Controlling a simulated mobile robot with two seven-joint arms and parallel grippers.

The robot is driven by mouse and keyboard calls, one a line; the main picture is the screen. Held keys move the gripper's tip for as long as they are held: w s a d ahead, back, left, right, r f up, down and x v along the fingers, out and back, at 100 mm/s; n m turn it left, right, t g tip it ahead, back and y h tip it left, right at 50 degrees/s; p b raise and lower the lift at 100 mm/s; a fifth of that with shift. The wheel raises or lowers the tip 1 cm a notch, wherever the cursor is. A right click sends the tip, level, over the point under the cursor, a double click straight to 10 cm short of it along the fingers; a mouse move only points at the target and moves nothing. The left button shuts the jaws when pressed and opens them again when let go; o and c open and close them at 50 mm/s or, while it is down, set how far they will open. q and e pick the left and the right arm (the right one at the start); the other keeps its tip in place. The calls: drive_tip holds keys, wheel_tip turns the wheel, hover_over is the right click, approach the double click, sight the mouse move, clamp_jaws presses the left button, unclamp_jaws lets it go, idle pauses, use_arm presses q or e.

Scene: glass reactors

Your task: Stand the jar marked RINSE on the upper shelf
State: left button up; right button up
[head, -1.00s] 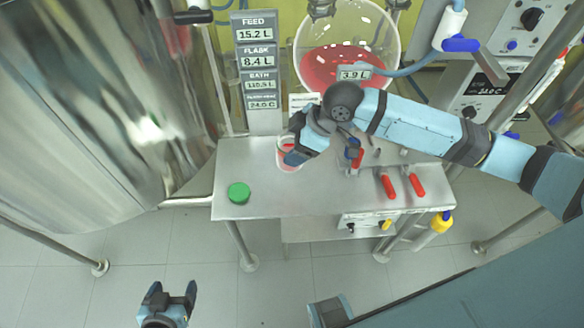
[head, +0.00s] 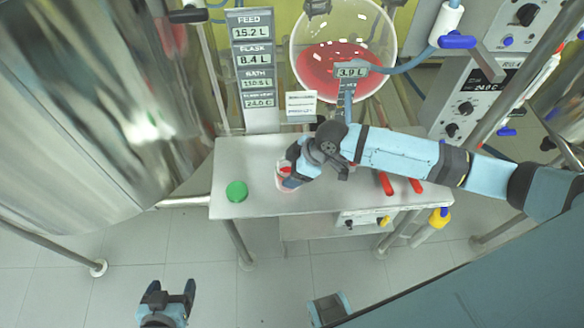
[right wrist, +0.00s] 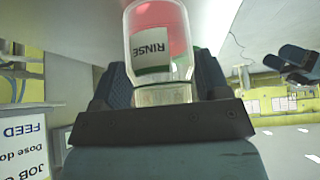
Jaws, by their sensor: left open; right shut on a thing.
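The jar marked RINSE (right wrist: 155,45) is clear glass with a white and green label and red content. It shows between the fingers of my right gripper (right wrist: 165,85) in the right wrist view. In the head view the jar (head: 284,184) is mostly covered by my right gripper (head: 290,178), which is shut on it over the steel bench top. I cannot tell whether the jar touches the bench. My left gripper (head: 167,296) is open and empty, low in the head view, over the floor in front of the bench. A lower shelf (head: 300,229) shows partly under the bench top.
A green lid (head: 236,191) lies on the steel bench (head: 240,155) left of the jar. Red-handled valves (head: 388,184) stand at the right. A glass flask of red liquid (head: 345,60) and a display column (head: 252,70) stand behind. A large steel vessel (head: 90,110) bounds the left.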

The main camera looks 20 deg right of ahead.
drive_tip(key=shift+f, duration=0.1)
drive_tip(key=o, duration=1)
drive_tip(key=v, duration=1.2)
